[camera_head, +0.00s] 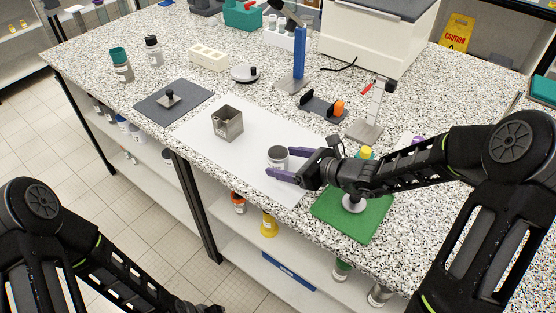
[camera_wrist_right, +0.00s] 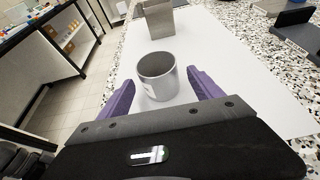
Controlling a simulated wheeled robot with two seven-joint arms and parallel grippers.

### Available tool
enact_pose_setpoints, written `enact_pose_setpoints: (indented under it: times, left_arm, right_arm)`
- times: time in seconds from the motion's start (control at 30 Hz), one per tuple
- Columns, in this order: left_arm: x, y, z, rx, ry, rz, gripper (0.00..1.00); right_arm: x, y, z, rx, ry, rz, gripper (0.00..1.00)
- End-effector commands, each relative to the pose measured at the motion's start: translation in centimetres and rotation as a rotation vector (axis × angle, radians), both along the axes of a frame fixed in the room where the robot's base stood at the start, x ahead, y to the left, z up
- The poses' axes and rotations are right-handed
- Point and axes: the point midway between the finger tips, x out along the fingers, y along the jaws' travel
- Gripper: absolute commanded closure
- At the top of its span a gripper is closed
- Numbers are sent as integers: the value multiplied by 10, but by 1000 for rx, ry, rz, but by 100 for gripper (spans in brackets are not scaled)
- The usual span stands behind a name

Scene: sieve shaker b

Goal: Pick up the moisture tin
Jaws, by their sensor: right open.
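The moisture tin (camera_head: 278,156) is a small grey metal cylinder with an open top. It stands upright on a white sheet on the speckled bench. In the right wrist view the tin (camera_wrist_right: 157,78) shows its hollow inside and a pale label on its left side. My right gripper (camera_head: 281,162) is open, with its purple fingers on either side of the tin. In the right wrist view gaps show between the tin and both fingers of the right gripper (camera_wrist_right: 161,80).
A square metal box (camera_head: 228,124) stands behind the tin on the white sheet (camera_head: 196,134). A green mat (camera_head: 362,225) lies under my right wrist. A dark mat (camera_head: 150,109) with a knobbed piece is at left. The sheet's front is near the bench edge.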

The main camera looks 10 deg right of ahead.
Motion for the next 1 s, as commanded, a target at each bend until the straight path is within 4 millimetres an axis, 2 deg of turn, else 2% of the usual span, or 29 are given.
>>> enact_pose_setpoints:
  times: [0.1,0.23,0.83,1.0]
  left_arm:
    - [0,0,4,1,1,1,64]
    - [-1,0,5,2,2,1,64]
    - [-1,0,4,2,3,0,64]
    - [-1,0,4,2,2,1,64]
  right_arm:
    - [12,12,-6,3,1,3,25]
    - [20,17,-11,1,-1,1,25]
    - [20,17,-11,-1,-1,0,25]
    - [20,17,-11,-1,-1,0,39]
